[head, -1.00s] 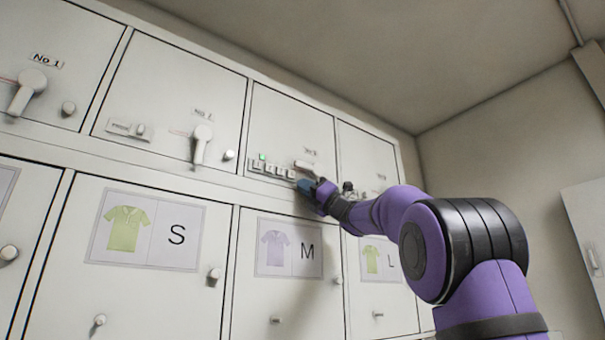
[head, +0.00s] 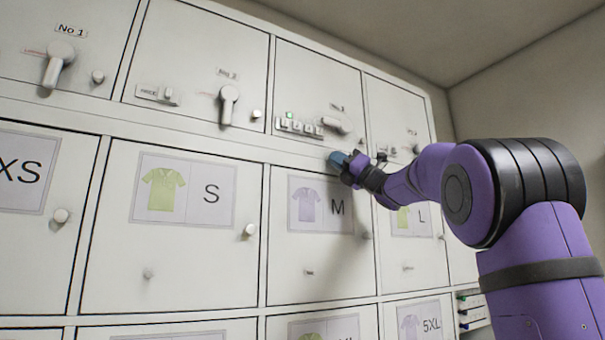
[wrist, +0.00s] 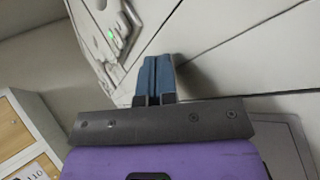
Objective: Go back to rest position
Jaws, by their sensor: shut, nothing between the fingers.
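My gripper (head: 344,162) is at the end of my raised purple arm, in front of the locker wall. In the head view it shows over the top of the M door (head: 320,258), below a row of small white switches. In the wrist view its blue fingers (wrist: 155,75) are together with nothing between them. I cannot tell exactly how far the fingertips are from the locker front.
The row of switches (head: 298,126) has a green light and a white handle (head: 337,123) beside it. Other doors carry handles (head: 228,104) and round knobs (head: 249,230). In the wrist view, a wood-coloured unit (wrist: 12,128) stands at left.

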